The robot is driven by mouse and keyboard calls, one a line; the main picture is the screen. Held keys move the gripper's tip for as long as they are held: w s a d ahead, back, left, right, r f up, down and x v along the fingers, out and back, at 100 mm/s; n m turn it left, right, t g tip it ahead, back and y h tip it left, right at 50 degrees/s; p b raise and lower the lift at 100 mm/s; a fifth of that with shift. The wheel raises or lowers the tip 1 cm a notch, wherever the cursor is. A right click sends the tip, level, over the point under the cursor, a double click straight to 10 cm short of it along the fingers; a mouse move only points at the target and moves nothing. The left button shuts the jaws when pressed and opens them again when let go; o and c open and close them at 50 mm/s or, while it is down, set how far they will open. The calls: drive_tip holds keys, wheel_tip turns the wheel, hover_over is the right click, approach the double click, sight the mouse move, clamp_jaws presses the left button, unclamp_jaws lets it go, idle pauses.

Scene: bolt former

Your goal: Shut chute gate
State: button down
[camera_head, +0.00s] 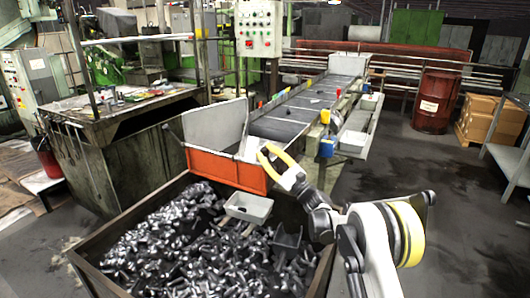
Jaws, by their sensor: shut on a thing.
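My gripper (265,155), with yellow fingers, is at the upper right corner of the gate. It is shut on the gate there; the exact contact point is small and partly hidden by the fingers. My arm reaches in from the lower right.
A dark bin (84,262) full of metal bolts stands below the chute, with a grey scoop tray (248,207) on the bolts. A conveyor (300,105) runs back from the chute. A control box (258,28) hangs behind. Floor at right is clear, before a red drum (435,102).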

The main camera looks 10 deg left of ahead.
drive_tip(key=shift+s+f, duration=0.1)
drive_tip(key=c, duration=1.2)
unclamp_jaws()
drive_tip(key=v, duration=1.2)
